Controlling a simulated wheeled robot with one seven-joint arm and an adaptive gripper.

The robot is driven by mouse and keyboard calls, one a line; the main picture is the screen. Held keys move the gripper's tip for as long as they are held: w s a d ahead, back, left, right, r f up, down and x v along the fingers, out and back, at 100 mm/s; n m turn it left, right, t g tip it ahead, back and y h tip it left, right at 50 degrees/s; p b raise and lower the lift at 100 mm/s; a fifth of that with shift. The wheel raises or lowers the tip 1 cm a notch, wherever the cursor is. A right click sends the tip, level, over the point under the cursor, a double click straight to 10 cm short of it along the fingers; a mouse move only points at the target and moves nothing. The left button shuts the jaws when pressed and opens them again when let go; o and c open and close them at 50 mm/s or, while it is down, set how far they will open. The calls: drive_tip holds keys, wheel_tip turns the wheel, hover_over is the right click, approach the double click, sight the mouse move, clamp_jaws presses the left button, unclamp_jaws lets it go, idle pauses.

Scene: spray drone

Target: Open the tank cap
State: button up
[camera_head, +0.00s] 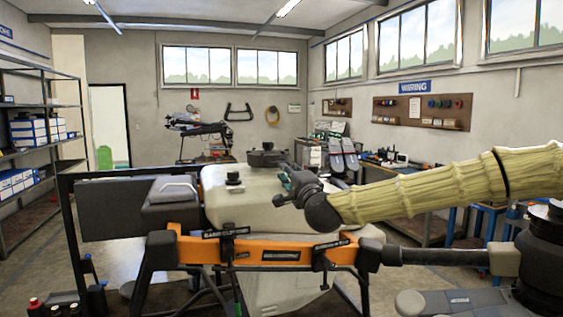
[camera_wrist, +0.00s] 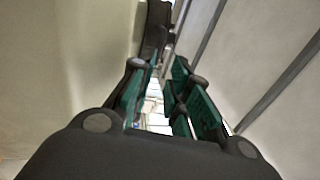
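The pale, translucent tank (camera_head: 215,208) sits on the drone's frame. A wide black cap (camera_head: 267,158) lies on its top, and a smaller black knob (camera_head: 233,178) stands to the left and nearer. I cannot tell if the cap is loose. My gripper (camera_head: 284,172) is at the tank's right side, just below and right of the wide cap. In the wrist view, the green-padded fingers of my gripper (camera_wrist: 164,72) are apart with a gap between them and nothing visibly held. A dark curved part (camera_wrist: 154,32), perhaps the cap's rim, lies just past the left fingertip.
The drone has an orange frame bar (camera_head: 265,251) and a dark grey body (camera_head: 120,207) at left. A shelf (camera_head: 38,150) stands at far left. Workbenches with tools (camera_head: 390,160) stand behind at right. Open floor shows beyond the drone at left.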

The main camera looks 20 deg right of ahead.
sight(278, 162)
drive_tip(key=w, duration=0.1)
drive_tip(key=w+p, duration=0.1)
drive_tip(key=w, duration=0.1)
drive_tip(key=w+a, duration=0.1)
drive_tip(key=w, duration=0.1)
drive_tip(key=shift+r, duration=0.25)
drive_tip(key=shift+w+d+r+p, duration=0.2)
drive_tip(key=shift+w+r+p, duration=0.05)
drive_tip(key=shift+w+p, duration=0.4)
drive_tip(key=shift+w+a+f, duration=0.1)
drive_tip(key=shift+w+a, duration=0.15)
drive_tip(key=shift+w, duration=0.6)
drive_tip(key=shift+d, duration=0.1)
drive_tip(key=shift+s+d, duration=0.1)
